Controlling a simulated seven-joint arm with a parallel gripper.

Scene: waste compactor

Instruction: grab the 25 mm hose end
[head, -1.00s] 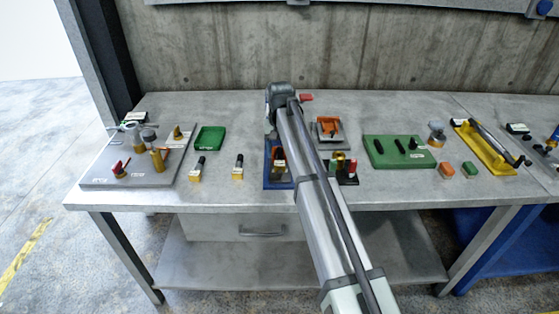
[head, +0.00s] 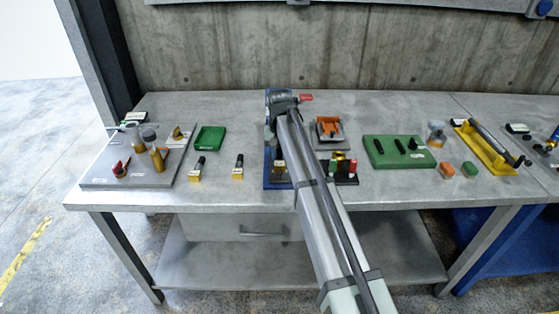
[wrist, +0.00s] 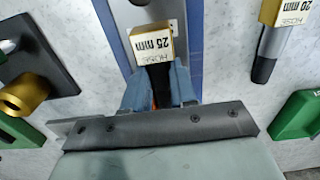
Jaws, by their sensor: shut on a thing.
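The 25 mm hose end (wrist: 152,48) has a yellow block with a white label and a black hose stub. In the wrist view the two blue-grey fingers of my gripper (wrist: 158,88) are shut on the black stub. In the head view the yellow block of this hose end (head: 279,173) shows at the blue-edged holder (head: 268,182), left of my arm. Most of my gripper is hidden behind the arm there. Whether the hose end touches the holder I cannot tell.
A 20 mm hose end (wrist: 283,28) lies beside it, also in the head view (head: 238,172); another hose end (head: 196,171) is farther left. A green tray (head: 210,139), a grey plate with brass parts (head: 100,178) and a green board (head: 385,160) stand around.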

